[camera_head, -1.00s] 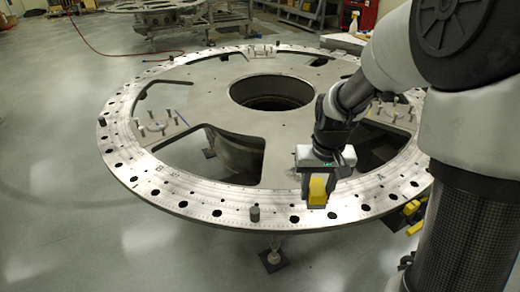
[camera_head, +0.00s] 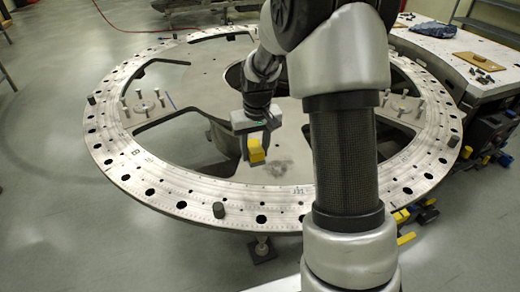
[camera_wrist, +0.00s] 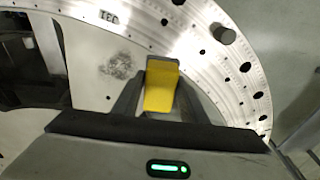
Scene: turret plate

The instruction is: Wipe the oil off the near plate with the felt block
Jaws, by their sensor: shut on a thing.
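My gripper (camera_head: 254,147) is shut on a yellow block (camera_head: 256,155), apparently the felt block. In the wrist view the block (camera_wrist: 160,85) sits between the two dark fingers. The oil shows as a dark mottled smudge (camera_head: 279,168) on the grey near plate (camera_head: 294,150) of the big turret ring. The block appears just left of the smudge in the head view. In the wrist view the smudge (camera_wrist: 117,66) lies left of the block. The block seems to be above the plate; I cannot tell the height. My arm hides part of the plate and ring.
The round ring (camera_head: 180,201) has holes and short dark pegs (camera_head: 219,210) on its rim. Large openings lie beside the near plate. Studs (camera_head: 145,104) stand on the left plate. A workbench (camera_head: 450,58) with small parts stands at the right. Floor is clear at left.

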